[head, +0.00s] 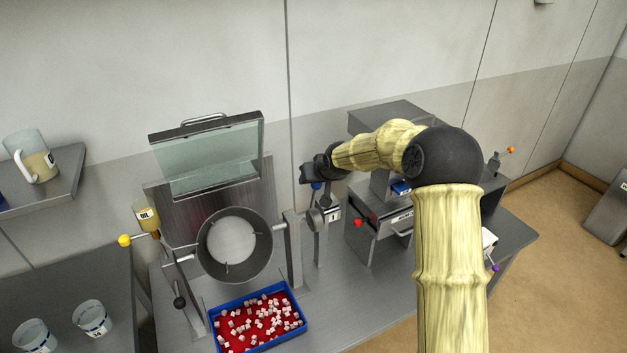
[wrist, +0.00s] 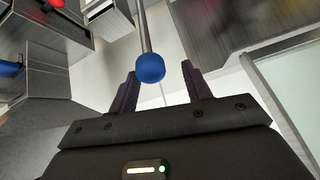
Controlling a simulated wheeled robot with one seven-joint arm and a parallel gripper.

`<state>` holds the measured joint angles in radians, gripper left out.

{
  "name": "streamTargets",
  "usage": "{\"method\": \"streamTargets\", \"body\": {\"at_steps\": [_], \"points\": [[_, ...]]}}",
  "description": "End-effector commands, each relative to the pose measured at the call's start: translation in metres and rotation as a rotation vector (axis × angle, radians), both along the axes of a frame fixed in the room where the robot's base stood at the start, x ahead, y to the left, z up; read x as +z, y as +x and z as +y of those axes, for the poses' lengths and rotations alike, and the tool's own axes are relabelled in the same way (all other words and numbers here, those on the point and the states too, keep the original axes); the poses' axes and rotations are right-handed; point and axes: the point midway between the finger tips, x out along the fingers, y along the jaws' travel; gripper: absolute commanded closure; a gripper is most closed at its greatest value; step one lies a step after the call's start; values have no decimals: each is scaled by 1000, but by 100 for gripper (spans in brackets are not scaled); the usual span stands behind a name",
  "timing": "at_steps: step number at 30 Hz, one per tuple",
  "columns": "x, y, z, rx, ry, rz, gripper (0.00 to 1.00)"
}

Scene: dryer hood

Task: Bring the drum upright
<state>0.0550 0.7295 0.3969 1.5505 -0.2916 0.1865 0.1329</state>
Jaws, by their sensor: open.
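The drum (head: 234,245) is a round metal vessel in a stand under the raised hood. Its open mouth is tipped forward, towards the camera, and its pale inside shows. A shaft runs from its right side to a post with a round metal piece (head: 314,219). A blue ball knob (head: 316,186) on a thin rod stands above that piece. My gripper (head: 309,175) is at the blue knob. In the wrist view the open fingers (wrist: 159,72) stand on either side of the blue knob (wrist: 150,68), with gaps; how deep it sits between them is unclear.
A blue tray (head: 226,349) with a red bottom holds many white cubes below the drum. The glass-fronted hood (head: 215,155) is up. A yellow knob (head: 124,240) and a black knob (head: 180,302) are at left. A metal machine with a red knob (head: 358,223) stands right.

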Motion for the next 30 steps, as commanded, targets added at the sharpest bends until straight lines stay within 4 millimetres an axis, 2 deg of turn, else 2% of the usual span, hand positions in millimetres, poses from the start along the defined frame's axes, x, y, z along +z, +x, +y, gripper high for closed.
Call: {"method": "streamTargets", "body": {"at_steps": [30], "points": [[55, -19, -9, -1, -1, 0, 51]]}}
